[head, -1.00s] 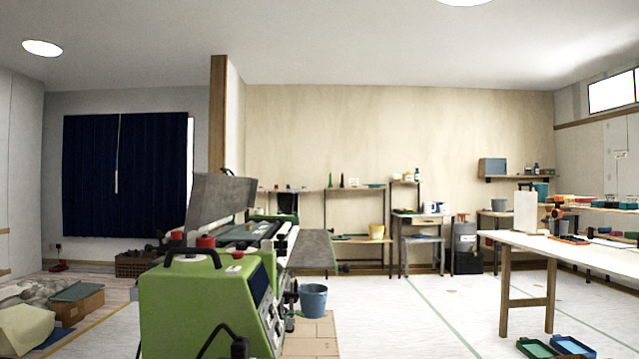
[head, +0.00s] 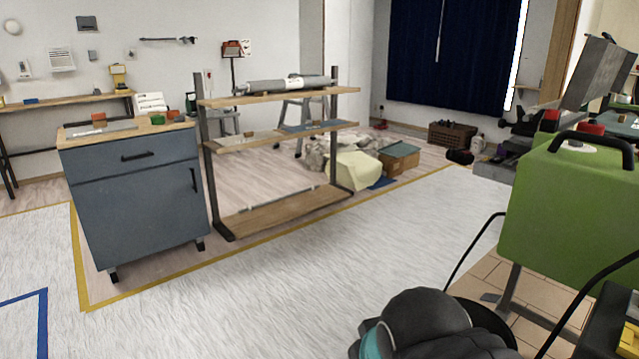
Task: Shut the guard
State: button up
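The green pasting machine (head: 565,215) stands at the right edge of the head view, close to me and partly cut off. A grey panel, which looks like the guard (head: 598,72), stands raised and tilted above the machine's far end at the upper right. Its lower edge and hinge are not clear. A black carry handle (head: 592,139) and red knobs (head: 591,128) sit on top of the machine. A dark rounded part with a teal ring at the bottom looks like my arm. My gripper is not in view.
A blue-grey cabinet (head: 135,200) and a wooden shelf rack (head: 270,222) stand at the left and centre. Boxes and cloths (head: 355,172) lie behind the rack. Dark cables hang beside the machine. The pale floor (head: 290,285) in front of the rack is clear.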

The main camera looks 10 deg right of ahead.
aim_at(602, 67)
jog(key=i, duration=3.5)
jog(key=z, duration=2.6)
jog(key=i, duration=0.85)
jog(key=u, duration=0.75)
jog(key=i, duration=1.25)
jog(key=z, duration=0.3)
